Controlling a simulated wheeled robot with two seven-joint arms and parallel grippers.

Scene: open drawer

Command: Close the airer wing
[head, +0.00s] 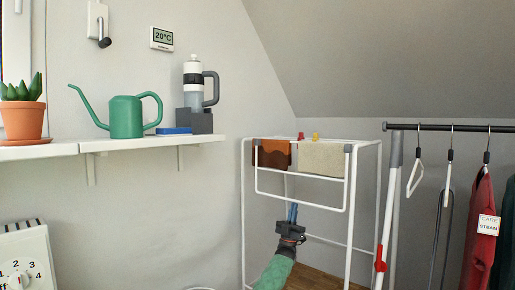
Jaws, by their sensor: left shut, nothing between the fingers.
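The white airer (379,210) stands right of centre, with a brown cloth (273,154) and a beige cloth (321,159) over its top. Its wing (300,203), a white tube frame with rounded lower corners, hangs at the near side below the top rail. I cannot tell its exact angle. My left gripper (292,212) points up from below, with a green sleeve behind it. Its blue fingers are shut and empty, with the tips at the wing's lower bar in the picture. I cannot tell if they touch it. My right gripper is not in view.
A clothes rail (460,128) with hangers and a red garment (482,235) stands at the right, beside a pale pole with a red clip (380,262). A wall shelf (60,150) holds a green watering can (126,118). A dial unit (25,255) is at lower left.

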